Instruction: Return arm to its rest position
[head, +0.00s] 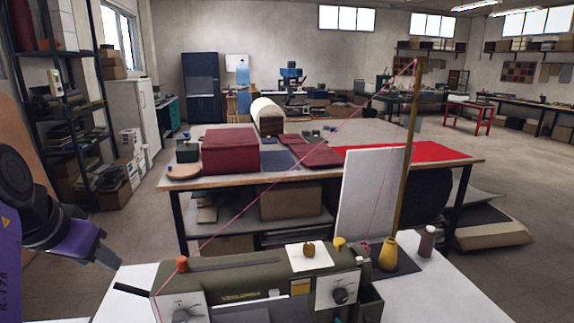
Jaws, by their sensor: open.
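Part of my arm (40,215) shows at the left edge, with a black rounded joint and purple casing. A purple section (80,243) of it reaches right and ends near the left end of the white worktop, apart from the machine. No gripper fingers can be made out in the head view; my gripper is outside the picture or hidden behind the arm.
An olive machine (245,282) stands on the white worktop (435,290) in front. Behind is a table (300,172) with maroon covers (231,150). Shelves (60,110) stand left; floor (140,225) is clear between.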

